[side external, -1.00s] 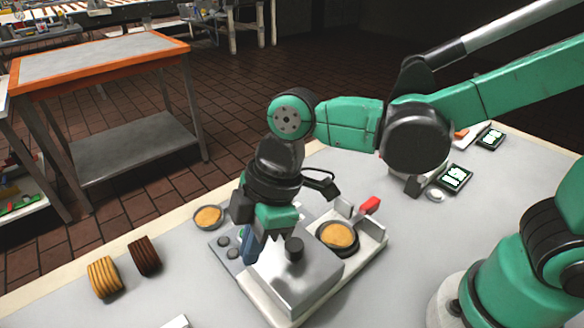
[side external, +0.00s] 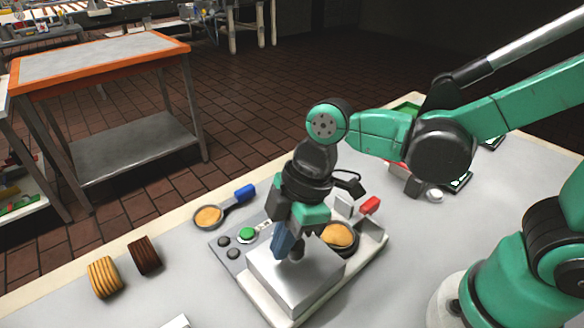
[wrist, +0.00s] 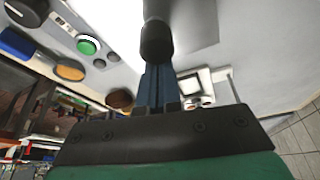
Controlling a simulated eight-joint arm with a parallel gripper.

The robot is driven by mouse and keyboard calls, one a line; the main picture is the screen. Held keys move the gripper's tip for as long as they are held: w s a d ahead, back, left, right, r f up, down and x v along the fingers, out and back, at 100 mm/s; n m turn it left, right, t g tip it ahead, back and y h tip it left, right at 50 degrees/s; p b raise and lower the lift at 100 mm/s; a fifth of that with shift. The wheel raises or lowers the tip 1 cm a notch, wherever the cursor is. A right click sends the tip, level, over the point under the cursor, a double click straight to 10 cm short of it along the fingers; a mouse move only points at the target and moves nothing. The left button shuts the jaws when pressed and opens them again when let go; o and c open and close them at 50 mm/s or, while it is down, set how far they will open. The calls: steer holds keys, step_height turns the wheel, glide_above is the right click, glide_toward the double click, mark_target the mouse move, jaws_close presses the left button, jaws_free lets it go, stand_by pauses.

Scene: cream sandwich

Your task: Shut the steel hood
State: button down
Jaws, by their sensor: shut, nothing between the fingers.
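The steel hood (side external: 293,285) is a grey metal box on the front part of a pale machine base (side external: 375,248). A dark knob (side external: 297,250) stands on its top. My gripper (side external: 282,246) is low over the hood, its blue fingers shut and empty, just left of the knob. In the wrist view the fingertips (wrist: 157,70) reach the dark knob (wrist: 157,40); I cannot tell whether they touch. The bright hood surface (wrist: 195,20) lies beyond. My gripper hides the hood's back part. A round pan with a golden disc (side external: 340,236) sits uncovered behind the hood, partly hidden.
A green button (side external: 246,233) and dark knobs are on the machine's left panel. Dark (side external: 144,256) and yellow (side external: 104,276) ridged stacks stand farther left. A red-tipped lever (side external: 370,205) rises at the right.

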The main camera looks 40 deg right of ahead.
steer(key=d, duration=0.9)
steer(key=shift+d, duration=0.15)
steer(key=a, duration=0.2)
steer(key=w+a, duration=0.1)
steer(key=a, duration=0.1)
steer(key=shift+r, duration=0.4)
steer(key=w+v, duration=0.1)
steer(key=v, duration=0.8)
steer(key=d+f+m+t+h, duration=0.3)
steer(key=d+m+t, duration=0.3)
steer(key=m, duration=0.9)
steer(key=shift+w+d+f+h, duration=0.3)
steer(key=shift+w+d+f, duration=0.15)
steer(key=shift+d+f, duration=0.1)
